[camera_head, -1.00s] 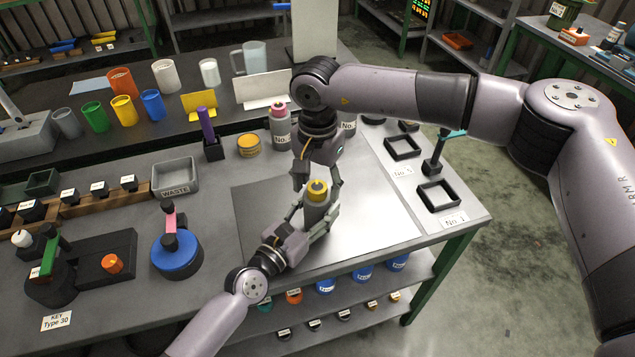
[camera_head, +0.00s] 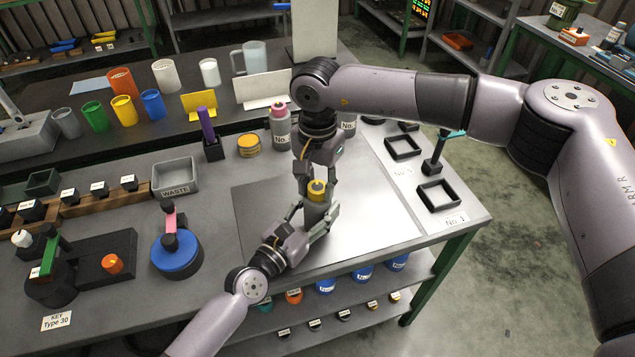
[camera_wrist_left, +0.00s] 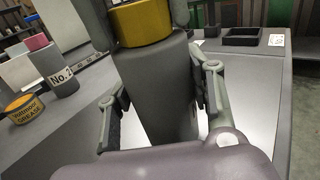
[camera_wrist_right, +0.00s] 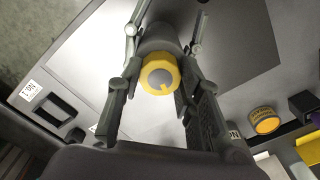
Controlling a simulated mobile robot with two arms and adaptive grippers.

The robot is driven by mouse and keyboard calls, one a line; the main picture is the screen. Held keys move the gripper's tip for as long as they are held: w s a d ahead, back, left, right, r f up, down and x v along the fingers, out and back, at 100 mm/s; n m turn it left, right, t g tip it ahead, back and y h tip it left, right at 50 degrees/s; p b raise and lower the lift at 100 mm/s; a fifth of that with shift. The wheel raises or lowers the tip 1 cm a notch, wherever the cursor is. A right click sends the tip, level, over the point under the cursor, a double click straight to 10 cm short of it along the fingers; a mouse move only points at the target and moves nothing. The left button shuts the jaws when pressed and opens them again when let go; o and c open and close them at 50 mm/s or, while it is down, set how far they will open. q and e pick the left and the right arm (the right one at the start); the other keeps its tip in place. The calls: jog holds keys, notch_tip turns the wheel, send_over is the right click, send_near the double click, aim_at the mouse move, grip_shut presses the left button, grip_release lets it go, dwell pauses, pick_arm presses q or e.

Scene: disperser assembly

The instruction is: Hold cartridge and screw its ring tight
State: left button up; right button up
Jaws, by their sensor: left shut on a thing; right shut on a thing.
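The cartridge is a grey cylinder (camera_wrist_left: 158,90) standing upright above the metal plate. Its yellow ring (camera_head: 317,187) sits on top; it also shows in the left wrist view (camera_wrist_left: 142,22) and, from above with a grey centre, in the right wrist view (camera_wrist_right: 159,76). My left gripper (camera_head: 318,218) is shut on the cartridge body from the front, with a finger on each side in the left wrist view. My right gripper (camera_head: 316,182) comes down from above and is shut on the yellow ring. The fingers hide part of the ring's sides.
The metal plate (camera_head: 380,215) is otherwise clear. A pink-topped bottle (camera_head: 280,128) and a yellow grease tin (camera_head: 248,146) stand behind. Black square holders (camera_head: 438,195) are at the right. A blue round fixture (camera_head: 177,258) and a waste bin (camera_head: 175,178) are at the left.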

aim_at(318, 187)
jog(key=shift+m, duration=0.3)
jog(key=m, duration=1.1)
jog(key=shift+s+m, duration=0.1)
jog(key=shift+m, duration=0.2)
dwell(0.6)
jog(key=o, duration=1.2)
jog(key=shift+c, duration=0.2)
notch_tip(318, 187, up, 12)
